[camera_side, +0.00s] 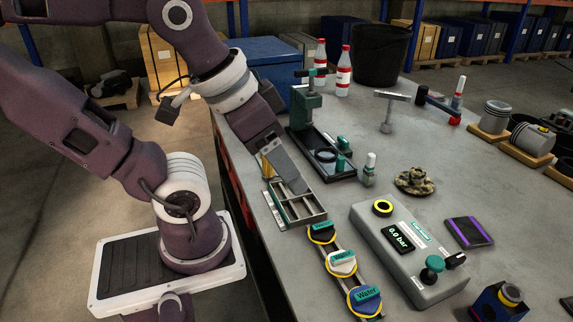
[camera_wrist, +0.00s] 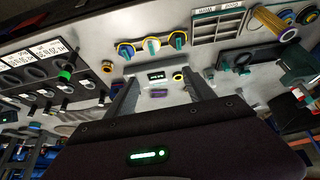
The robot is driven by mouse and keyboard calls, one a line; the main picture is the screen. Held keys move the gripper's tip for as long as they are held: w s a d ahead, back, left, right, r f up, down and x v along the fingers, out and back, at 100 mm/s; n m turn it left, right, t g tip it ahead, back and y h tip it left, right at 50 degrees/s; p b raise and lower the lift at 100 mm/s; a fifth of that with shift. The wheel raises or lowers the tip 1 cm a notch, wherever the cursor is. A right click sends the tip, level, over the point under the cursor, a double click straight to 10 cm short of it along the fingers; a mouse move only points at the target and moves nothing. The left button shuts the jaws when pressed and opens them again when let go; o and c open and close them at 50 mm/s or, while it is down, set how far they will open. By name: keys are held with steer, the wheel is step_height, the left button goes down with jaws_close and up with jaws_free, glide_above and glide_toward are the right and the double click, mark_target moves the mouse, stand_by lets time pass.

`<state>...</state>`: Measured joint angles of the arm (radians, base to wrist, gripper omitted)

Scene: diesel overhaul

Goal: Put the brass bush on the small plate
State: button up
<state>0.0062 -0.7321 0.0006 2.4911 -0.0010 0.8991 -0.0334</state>
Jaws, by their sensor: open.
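A short brass-coloured ring (camera_side: 512,292), which looks like the brass bush, sits on a blue block at the lower right of the side view. A similar ring (camera_wrist: 107,67) shows left of the fingers in the wrist view. I cannot pick out the small plate with certainty. My gripper (camera_side: 296,184) is above the bench, over the compartment tray in the side view and well left of the ring. In the wrist view its two fingers (camera_wrist: 163,90) are apart with nothing held between them.
The grey pressure box (camera_side: 400,250) and valve row (camera_side: 343,263) stand right of the tray (camera_side: 300,222). A green press (camera_side: 305,105), a camouflage-coloured cloth (camera_side: 415,181) and a purple-edged notebook (camera_side: 468,232) are nearby. Pistons (camera_side: 496,115) stand at the far right. Bare bench shows between these things.

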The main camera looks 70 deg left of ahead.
steer(key=shift+s, duration=0.15)
steer(key=w+d+f+m+g, duration=0.2)
steer(key=w+d+m, duration=0.4)
steer(key=w, duration=0.2)
steer(key=w+d+f+m+g, duration=0.2)
steer(key=w+d+f+m, duration=0.1)
steer(key=w+d+m, duration=0.4)
steer(key=w+d+f+m, duration=0.1)
steer(key=d+f+m, duration=0.1)
steer(key=d+f, duration=0.1)
steer(key=w+d+f+m+g, duration=0.1)
steer(key=d+f, duration=0.2)
steer(key=f, duration=0.1)
steer(key=w+d+f+m, duration=0.1)
steer(key=d+f+m, duration=0.1)
steer(key=d+f, duration=0.1)
steer(key=shift+d+f+m+g, duration=0.1)
steer(key=shift+f+m+g, duration=0.2)
steer(key=shift+f, duration=0.3)
steer(key=f, duration=0.7)
steer(key=shift+s+f, duration=0.1)
steer(key=shift+s, duration=0.2)
jaws_close()
